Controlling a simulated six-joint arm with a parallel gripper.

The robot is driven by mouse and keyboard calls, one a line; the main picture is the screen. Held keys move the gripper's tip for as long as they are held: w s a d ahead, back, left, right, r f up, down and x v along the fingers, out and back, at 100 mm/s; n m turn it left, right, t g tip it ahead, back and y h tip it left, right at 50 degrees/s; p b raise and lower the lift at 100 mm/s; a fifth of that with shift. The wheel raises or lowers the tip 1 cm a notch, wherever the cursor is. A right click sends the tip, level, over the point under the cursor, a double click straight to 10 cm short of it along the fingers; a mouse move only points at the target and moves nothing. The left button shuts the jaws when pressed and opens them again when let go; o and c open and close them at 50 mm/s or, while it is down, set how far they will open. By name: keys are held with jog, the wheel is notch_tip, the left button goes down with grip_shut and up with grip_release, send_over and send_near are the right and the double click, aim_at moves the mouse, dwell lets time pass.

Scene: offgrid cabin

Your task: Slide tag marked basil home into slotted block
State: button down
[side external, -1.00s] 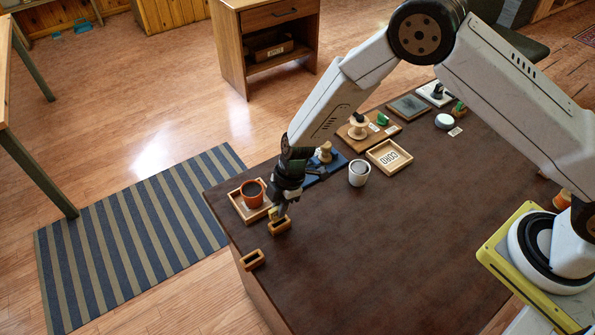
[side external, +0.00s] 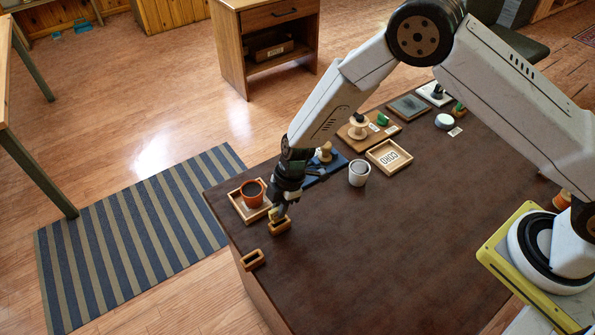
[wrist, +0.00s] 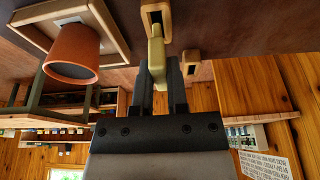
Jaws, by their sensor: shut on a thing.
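My gripper (wrist: 159,72) is shut on a pale yellow tag (wrist: 157,52), which points at a slotted wooden block (wrist: 147,17). In the side view the gripper (side external: 277,208) is right above this block (side external: 281,229) at the table's near left edge. The tag's end is at the slot opening; I cannot tell how deep it sits. No marking on the tag is readable. A second slotted block (side external: 252,260) stands apart, closer to the table corner; it also shows in the wrist view (wrist: 191,62).
A terracotta pot (side external: 252,192) in a wooden tray (side external: 236,208) stands close beside the gripper. A white cup (side external: 359,173), a framed CORD tray (side external: 372,157) and several boards with items lie farther back. The table's middle and front (side external: 380,245) are clear.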

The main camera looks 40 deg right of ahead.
jog(key=shift+f, duration=1.6)
jog(key=c, duration=0.6)
grip_release()
jog(key=shift+o, duration=0.2)
jog(key=shift+r, duration=0.15)
jog(key=v, duration=0.7)
jog(key=shift+d+r, duration=0.2)
jog(key=shift+r, duration=0.05)
dwell(0.3)
